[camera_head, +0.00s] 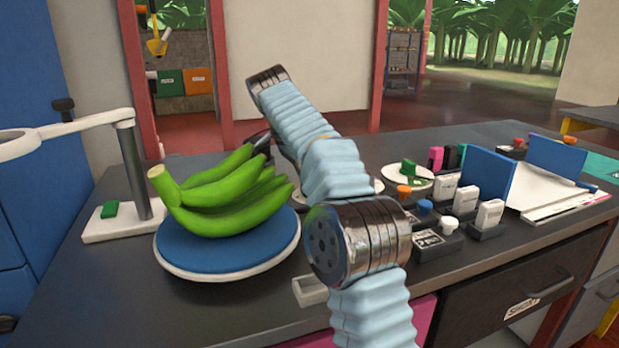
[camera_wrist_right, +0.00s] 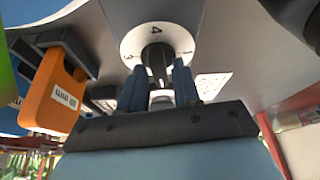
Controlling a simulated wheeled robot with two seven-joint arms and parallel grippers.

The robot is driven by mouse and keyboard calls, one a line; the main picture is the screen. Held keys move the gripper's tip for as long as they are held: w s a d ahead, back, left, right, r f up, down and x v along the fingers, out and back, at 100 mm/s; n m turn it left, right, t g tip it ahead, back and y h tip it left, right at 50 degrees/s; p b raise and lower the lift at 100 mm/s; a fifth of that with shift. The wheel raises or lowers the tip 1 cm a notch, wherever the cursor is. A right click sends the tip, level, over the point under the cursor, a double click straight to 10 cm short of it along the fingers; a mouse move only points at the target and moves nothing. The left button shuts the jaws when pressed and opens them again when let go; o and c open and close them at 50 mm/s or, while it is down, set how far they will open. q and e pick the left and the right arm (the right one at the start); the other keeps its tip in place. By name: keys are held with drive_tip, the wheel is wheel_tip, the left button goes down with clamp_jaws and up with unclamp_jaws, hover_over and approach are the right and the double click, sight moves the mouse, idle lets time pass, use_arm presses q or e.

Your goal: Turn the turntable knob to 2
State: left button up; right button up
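The turntable (camera_head: 228,262) has a blue top and a pale rim and stands on the dark table; a bunch of green bananas (camera_head: 225,195) lies on it. In the right wrist view, a dark knob (camera_wrist_right: 157,58) sits in the middle of a white dial (camera_wrist_right: 185,36). I read 4, 3 and 1 on the dial; I see no 2. My right gripper (camera_wrist_right: 160,90) has its two blue fingers on either side of the knob. I cannot tell whether they press on it. My left gripper is not in view.
An orange labelled piece (camera_wrist_right: 58,92) hangs close by the right gripper in the wrist view. A lamp-like stand (camera_head: 130,165) stands left of the turntable. Several small labelled blocks (camera_head: 489,215) and blue panels (camera_head: 487,172) fill the table's right side.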

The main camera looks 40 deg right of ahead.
drive_tip(key=shift+o, duration=0.7)
